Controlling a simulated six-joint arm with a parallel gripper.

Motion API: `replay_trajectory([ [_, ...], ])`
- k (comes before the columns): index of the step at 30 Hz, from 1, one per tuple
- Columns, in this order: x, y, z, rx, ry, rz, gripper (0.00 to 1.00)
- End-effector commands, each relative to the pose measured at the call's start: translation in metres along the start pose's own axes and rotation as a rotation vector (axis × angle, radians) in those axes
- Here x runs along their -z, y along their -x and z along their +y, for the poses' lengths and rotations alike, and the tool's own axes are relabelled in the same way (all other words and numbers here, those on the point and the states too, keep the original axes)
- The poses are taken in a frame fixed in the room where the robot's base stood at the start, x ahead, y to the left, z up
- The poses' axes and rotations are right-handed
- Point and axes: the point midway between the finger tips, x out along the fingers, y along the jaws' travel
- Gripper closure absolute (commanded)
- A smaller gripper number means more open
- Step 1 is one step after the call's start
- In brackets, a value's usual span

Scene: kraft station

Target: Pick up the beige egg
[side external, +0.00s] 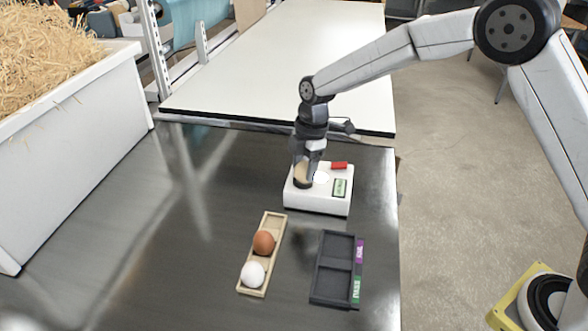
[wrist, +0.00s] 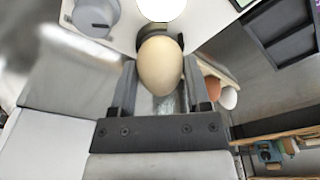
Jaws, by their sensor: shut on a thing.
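The beige egg (wrist: 160,66) sits between the two fingers of my gripper (wrist: 160,80) in the wrist view, with its wide end toward the palm. My gripper is shut on it. In the side view my gripper (side external: 304,170) points down over the left part of a white device (side external: 318,204), and the beige egg (side external: 300,171) shows partly at its tips. A dark round part lies just under the egg; I cannot tell whether the egg touches it.
The device has a pale disc (side external: 321,177), a red block (side external: 339,165) and a green display (side external: 340,187). A wooden tray (side external: 275,226) holds a brown egg (side external: 263,242) and a white egg (side external: 253,273). A dark two-compartment tray (side external: 333,283) is empty. A straw-filled bin (side external: 75,135) stands left.

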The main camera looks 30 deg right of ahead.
Motion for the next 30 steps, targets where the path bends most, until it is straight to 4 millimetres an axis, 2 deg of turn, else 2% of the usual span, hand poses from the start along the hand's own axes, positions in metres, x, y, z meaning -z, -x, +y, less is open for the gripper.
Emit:
replay_trajectory([
  [8, 0.004, 0.028, 0.000, -0.001, 0.001, 0.001, 0.72],
  [11, 0.004, 0.036, -0.008, 0.000, 0.000, 0.000, 0.72],
  [24, 0.003, 0.091, -0.053, 0.000, -0.001, 0.000, 0.72],
  [30, -0.001, 0.103, -0.082, 0.000, 0.000, 0.000, 0.72],
])
